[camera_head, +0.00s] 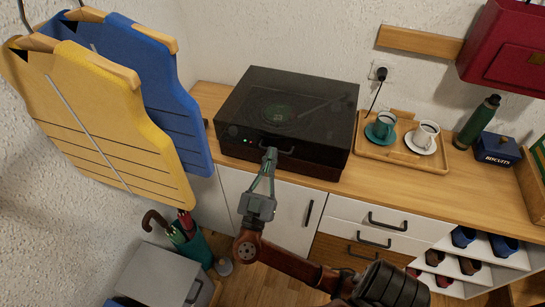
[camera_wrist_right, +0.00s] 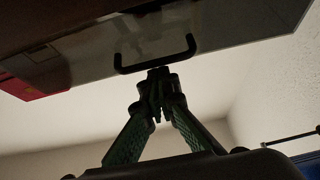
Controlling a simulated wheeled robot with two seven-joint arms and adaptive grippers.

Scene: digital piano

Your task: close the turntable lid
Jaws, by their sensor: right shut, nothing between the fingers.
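The turntable (camera_head: 300,153) stands on the wooden sideboard. Its dark see-through lid (camera_head: 322,92) lies down over the platter, and the record shows through it; any small gap at the front edge cannot be made out. My right gripper (camera_head: 270,154) is at the front of the turntable, shut and empty, by the lid's handle (camera_head: 284,149). In the right wrist view the handle (camera_wrist_right: 155,68) is a black bar just above the shut fingertips (camera_wrist_right: 157,75). Whether the fingers touch it cannot be told. My left gripper is out of view.
A tray (camera_head: 384,154) with two cups on saucers stands right of the turntable. A green flask (camera_head: 477,122) and a dark blue biscuit tin (camera_head: 498,149) stand further right. Yellow and blue vests (camera_head: 90,120) hang at the left. The sideboard front (camera_head: 285,210) lies below my gripper.

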